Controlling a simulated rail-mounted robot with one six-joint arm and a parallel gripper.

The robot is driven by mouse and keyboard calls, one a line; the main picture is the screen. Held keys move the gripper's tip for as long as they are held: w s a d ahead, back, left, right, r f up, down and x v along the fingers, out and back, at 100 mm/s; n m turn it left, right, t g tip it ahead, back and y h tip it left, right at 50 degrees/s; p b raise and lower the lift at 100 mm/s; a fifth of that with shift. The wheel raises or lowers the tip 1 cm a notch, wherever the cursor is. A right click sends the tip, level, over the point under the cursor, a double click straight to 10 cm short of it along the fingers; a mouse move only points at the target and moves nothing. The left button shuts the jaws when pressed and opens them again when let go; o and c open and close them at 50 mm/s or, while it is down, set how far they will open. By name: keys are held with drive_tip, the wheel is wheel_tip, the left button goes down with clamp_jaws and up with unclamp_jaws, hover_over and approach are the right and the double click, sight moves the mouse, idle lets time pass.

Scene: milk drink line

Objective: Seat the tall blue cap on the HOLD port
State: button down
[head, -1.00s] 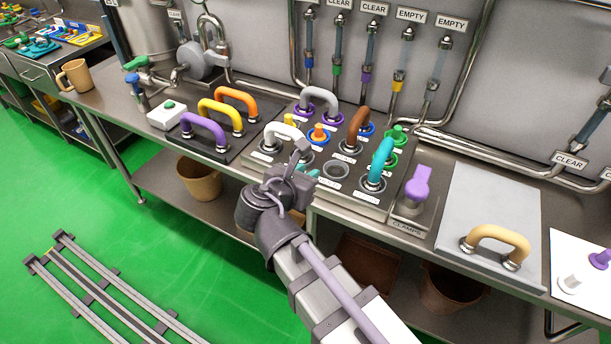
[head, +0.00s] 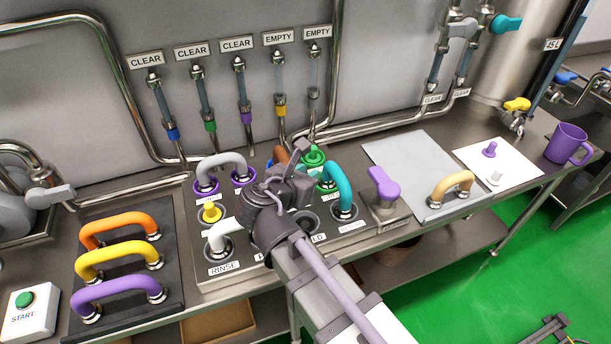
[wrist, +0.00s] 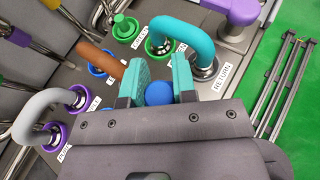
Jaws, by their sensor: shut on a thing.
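My gripper (wrist: 159,78) has its teal fingers closed on a blue cap (wrist: 158,93). Only the rounded blue part shows between the fingers in the wrist view. The cap's lower end is hidden. In the head view my gripper (head: 289,180) is over the port panel and hides the cap. An open dark port (head: 305,223) lies just below and right of my gripper in the head view. Its label is partly covered and shows only letters ending in "LD", so I cannot fully read it.
A teal hose (head: 341,188) arches close right of my gripper, with a green cap (head: 313,156) behind. A brown hose (wrist: 98,60), grey hose (head: 221,162), white hose (head: 219,236) and yellow cap (head: 211,212) crowd the panel. A purple clamp handle (head: 384,184) stands right.

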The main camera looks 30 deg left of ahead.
drive_tip(key=shift+w+d, duration=0.2)
drive_tip(key=shift+d, duration=0.05)
drive_tip(key=shift+w+d+f+b, duration=0.1)
drive_tip(key=shift+w+f+b, duration=0.1)
drive_tip(key=shift+f+b, duration=0.2)
wheel_tip(320, 180, down, 12)
drive_tip(key=b, duration=1.2)
drive_tip(key=shift+s, duration=0.1)
drive_tip(key=shift+r, duration=0.1)
drive_tip(key=c, duration=0.8)
unclamp_jaws()
drive_tip(key=shift+c, duration=0.2)
